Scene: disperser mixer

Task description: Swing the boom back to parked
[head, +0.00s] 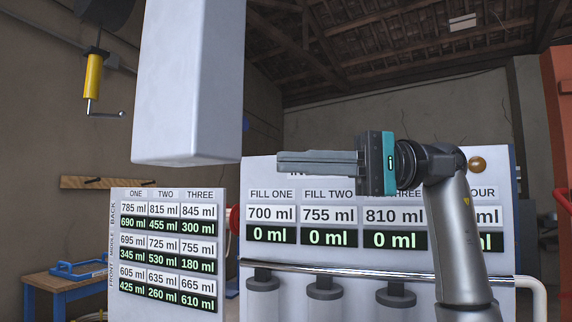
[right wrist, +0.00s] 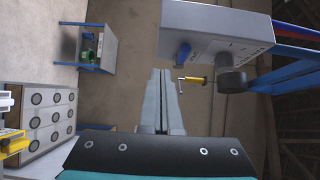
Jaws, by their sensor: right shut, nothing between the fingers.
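A large pale grey block (head: 190,85), which looks like the boom or its housing, hangs in the upper left of the head view. Left of it a yellow handle (head: 94,78) with a thin bent rod hangs below a dark round part (head: 103,10). The right wrist view shows a grey housing (right wrist: 215,32) with small lettering, the yellow handle (right wrist: 197,81) and a dark knob (right wrist: 233,80). My right gripper (head: 282,162) is shut and empty, its fingers pointing left, right of the block and apart from it. My left gripper is out of view.
A fill panel (head: 380,170) with readouts stands behind my right arm, with a rail (head: 400,270) and several cylinders below. A smaller readout board (head: 168,245) stands left. A blue-framed bench (head: 60,285) is at lower left. A red frame (head: 558,130) edges the right.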

